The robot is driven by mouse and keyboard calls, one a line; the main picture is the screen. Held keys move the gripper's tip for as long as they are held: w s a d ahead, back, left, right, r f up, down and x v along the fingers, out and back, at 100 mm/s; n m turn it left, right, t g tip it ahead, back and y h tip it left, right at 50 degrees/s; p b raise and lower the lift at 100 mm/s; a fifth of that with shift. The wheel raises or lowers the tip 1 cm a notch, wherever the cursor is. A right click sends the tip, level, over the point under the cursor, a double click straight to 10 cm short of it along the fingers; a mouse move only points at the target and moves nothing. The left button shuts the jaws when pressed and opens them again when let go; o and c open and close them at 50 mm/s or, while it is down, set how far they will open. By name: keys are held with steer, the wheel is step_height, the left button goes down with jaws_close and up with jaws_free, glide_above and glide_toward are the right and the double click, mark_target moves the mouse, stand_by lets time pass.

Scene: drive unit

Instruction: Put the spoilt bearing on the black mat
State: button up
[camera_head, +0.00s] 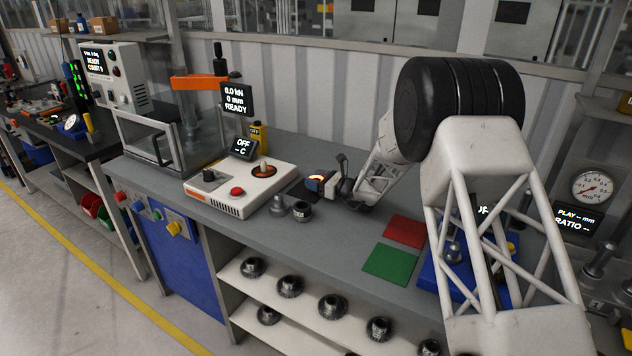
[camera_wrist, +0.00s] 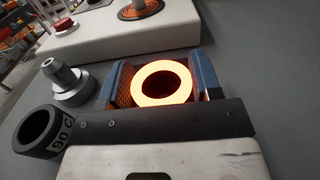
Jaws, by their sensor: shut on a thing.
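The spoilt bearing is a ring glowing orange-yellow (camera_wrist: 163,83), seen in the wrist view between the blue fingers of my gripper (camera_wrist: 160,88). In the head view the glowing bearing (camera_head: 316,178) shows at the tip of my gripper (camera_head: 322,184), low over the bench. My gripper is shut on it. A dark patch, seemingly the black mat (camera_head: 298,192), lies on the bench beside and under my gripper, partly hidden by it. Whether the bearing touches the mat I cannot tell.
A white heater box (camera_head: 215,192) reading OFF stands left of my gripper. A silver stepped part (camera_wrist: 68,85) and a dark ring marked 90 C (camera_wrist: 38,132) stand close by. Red (camera_head: 405,231) and green (camera_head: 390,263) mats lie to the right; grey bench between is clear.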

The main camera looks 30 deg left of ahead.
steer(key=shift+f, duration=0.35)
steer(key=o, duration=1.1)
steer(key=shift+r, duration=0.15)
steer(key=shift+d, duration=0.2)
steer(key=d, duration=1.1)
steer(key=shift+d, duration=0.3)
